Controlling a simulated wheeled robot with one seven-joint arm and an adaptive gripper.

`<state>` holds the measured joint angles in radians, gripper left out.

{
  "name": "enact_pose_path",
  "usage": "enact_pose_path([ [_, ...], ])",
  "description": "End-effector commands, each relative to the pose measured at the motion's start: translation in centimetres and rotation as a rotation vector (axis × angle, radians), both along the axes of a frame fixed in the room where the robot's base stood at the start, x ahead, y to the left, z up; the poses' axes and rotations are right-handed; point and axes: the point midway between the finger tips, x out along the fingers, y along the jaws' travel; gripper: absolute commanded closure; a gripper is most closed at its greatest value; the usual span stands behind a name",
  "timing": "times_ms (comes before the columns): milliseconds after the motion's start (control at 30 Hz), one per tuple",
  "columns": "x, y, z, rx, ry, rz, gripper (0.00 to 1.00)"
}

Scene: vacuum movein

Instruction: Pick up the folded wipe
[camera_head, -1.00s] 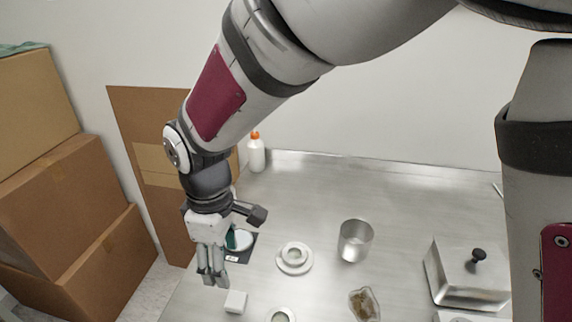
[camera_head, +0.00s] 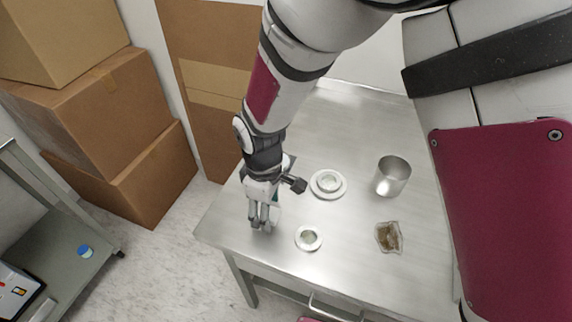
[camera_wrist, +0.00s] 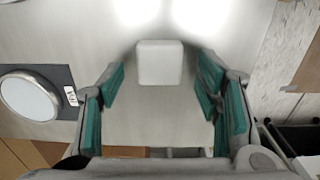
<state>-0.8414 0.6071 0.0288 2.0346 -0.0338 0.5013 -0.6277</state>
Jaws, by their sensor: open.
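The folded wipe (camera_wrist: 160,63) is a small white square block with rounded corners. It lies on the steel table, near the top centre of the wrist view, between and slightly beyond my fingertips. My gripper (camera_wrist: 161,85) is open and empty, with its green finger pads apart on either side. In the head view my gripper (camera_head: 263,222) points down over the table's front left corner.
Boxes (camera_head: 92,110) are stacked at left.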

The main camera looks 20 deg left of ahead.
Motion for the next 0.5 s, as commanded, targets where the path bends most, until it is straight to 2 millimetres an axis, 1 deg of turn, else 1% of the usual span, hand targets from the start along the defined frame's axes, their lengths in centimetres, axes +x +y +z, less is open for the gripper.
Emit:
enact_pose_path([
  [100,0.0,-0.03,-0.82,-0.001,0.0,0.0,0.42],
  [333,0.04,-0.01,-0.88,0.0,-0.001,0.0,0.42],
  [367,0.04,0.0,-0.88,0.0,-0.001,0.0,0.48],
  [400,0.04,-0.01,-0.87,0.0,-0.001,0.0,0.58],
  [467,0.04,0.0,-0.87,0.0,-0.001,0.0,0.71],
  [500,0.04,0.0,-0.87,0.0,-0.001,0.0,0.8],
])
